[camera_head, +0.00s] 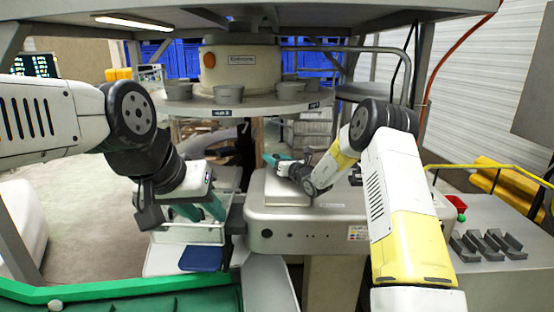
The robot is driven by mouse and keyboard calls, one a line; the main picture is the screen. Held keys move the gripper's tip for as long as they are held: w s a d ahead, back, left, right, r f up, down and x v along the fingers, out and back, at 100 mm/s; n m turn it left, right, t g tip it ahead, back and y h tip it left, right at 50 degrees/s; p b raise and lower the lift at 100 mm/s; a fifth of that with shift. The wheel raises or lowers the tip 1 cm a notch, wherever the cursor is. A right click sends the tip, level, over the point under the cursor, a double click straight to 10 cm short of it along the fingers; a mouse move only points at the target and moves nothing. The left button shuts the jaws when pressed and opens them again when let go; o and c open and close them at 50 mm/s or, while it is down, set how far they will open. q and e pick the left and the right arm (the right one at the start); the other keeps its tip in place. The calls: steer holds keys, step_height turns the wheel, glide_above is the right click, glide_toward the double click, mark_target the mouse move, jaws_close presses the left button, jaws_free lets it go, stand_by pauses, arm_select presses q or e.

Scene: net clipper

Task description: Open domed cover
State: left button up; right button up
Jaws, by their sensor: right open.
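A silver-grey metal machine (300,237) with rounded edges stands at the centre. A raised, smooth metal cover (286,193) sits on the left part of its top and looks closed; I take this as the domed cover, though its shape is partly hidden by my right arm. My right gripper (272,160) has teal fingers and is at the far edge of the cover, open; contact cannot be made out. My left gripper (204,212) has teal fingers that show apart, pointing down, left of the machine and clear of the cover.
A round white unit (240,70) stands on a shelf with several grey cups behind the machine. A clear-walled bin with a blue item (201,258) is below my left gripper. A grey side table (490,235) with black brackets is at right. A green-rimmed surface (110,290) is front left.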

jaws_close()
stand_by(1.4)
